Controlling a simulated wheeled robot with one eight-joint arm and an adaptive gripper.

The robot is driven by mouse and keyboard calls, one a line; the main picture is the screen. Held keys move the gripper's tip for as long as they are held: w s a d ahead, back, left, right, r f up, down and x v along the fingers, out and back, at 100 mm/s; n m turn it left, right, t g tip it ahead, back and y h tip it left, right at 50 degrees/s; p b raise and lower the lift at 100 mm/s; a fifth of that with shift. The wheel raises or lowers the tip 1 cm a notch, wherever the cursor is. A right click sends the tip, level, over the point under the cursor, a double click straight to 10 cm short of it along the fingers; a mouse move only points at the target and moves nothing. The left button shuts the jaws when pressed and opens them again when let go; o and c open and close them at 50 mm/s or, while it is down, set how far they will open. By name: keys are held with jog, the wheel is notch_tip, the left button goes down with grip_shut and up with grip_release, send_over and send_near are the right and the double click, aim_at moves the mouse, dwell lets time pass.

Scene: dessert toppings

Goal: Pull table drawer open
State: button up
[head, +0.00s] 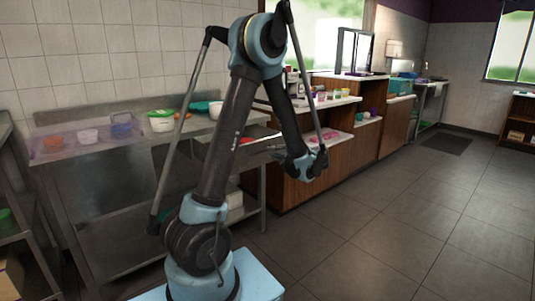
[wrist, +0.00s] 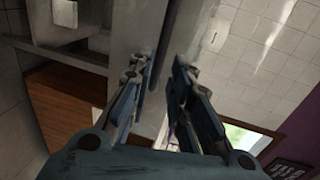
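The steel table (head: 105,165) stands along the tiled wall at the left of the head view. At its right end, just under the top, a steel drawer (head: 215,146) is partly hidden behind my arm; a strip of red shows near its upper edge. I cannot tell how far out it is.
Tubs and a clear tray (head: 60,156) with small cups lie on the table top. A wooden counter (head: 312,188) with cups and pink items stands behind my gripper. The tiled floor (head: 400,220) at the right is clear.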

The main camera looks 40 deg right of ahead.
jog(key=shift+v, duration=2.05)
jog(key=shift+s, duration=0.1)
